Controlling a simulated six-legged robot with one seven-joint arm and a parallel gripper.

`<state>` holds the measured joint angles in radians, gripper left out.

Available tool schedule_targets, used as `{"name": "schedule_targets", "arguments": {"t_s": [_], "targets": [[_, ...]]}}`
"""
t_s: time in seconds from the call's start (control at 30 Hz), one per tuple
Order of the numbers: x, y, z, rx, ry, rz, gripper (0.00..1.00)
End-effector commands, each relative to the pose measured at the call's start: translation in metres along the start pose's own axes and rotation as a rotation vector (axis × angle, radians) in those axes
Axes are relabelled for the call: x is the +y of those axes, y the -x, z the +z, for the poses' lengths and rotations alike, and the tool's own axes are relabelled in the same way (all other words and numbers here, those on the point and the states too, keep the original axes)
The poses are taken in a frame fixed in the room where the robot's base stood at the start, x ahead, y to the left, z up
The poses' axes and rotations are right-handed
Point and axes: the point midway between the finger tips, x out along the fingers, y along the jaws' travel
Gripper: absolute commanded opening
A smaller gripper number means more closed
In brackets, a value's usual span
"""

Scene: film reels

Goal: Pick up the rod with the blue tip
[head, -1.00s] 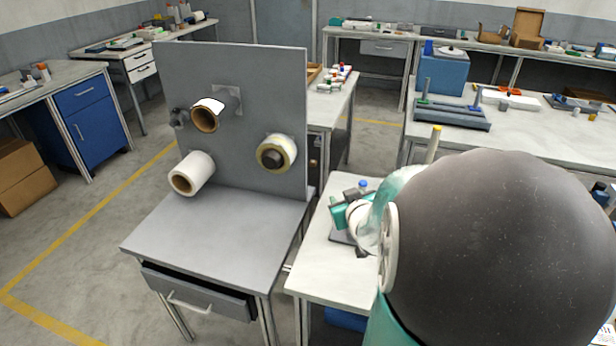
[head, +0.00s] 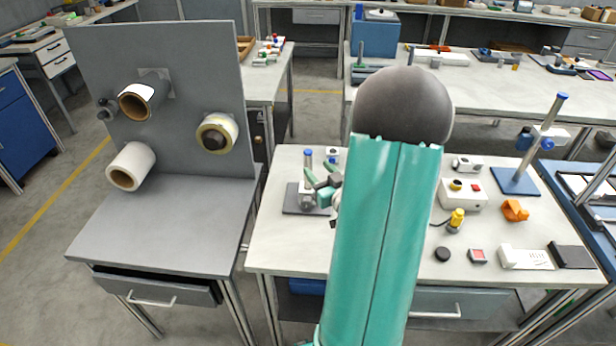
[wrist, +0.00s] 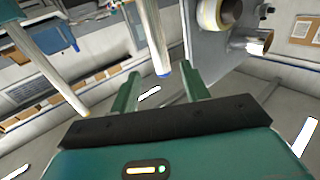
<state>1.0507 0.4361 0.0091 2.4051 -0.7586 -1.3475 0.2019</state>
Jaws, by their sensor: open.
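In the head view a grey rod with a blue tip (head: 308,160) stands upright over a dark base (head: 290,199) at the left of the white table. My gripper (head: 323,184) is just right of it, its green fingers pointing up and left. In the wrist view my gripper (wrist: 160,91) has its two green fingers apart, with nothing between them. The blue-tipped rod (wrist: 151,35) comes down from the top, its tip near the gap between the fingers. Contact cannot be told. My arm hides part of the table.
A grey bench (head: 165,222) with a panel (head: 190,60) carrying reels stands left. A second blue-capped post (head: 543,135) stands on a blue base at the right. A white box (head: 463,195), an orange part (head: 515,211) and small items lie on the white table (head: 275,240).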

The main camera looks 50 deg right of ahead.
Motion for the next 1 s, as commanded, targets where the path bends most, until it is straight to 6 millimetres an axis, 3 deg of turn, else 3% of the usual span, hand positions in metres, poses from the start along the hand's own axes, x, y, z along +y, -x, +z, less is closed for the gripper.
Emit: {"name": "schedule_targets", "arguments": {"t_s": [0.27, 0.5, 0.8, 1.0], "targets": [[-0.001, -0.025, 0.000, 0.000, 0.000, -0.001, 0.46], [-0.001, -0.060, 0.000, 0.000, -0.001, 0.000, 0.46], [-0.001, -0.066, 0.000, -0.001, -0.001, 0.001, 0.46], [-0.001, -0.066, 0.000, -0.001, 0.000, 0.001, 0.07]]}}
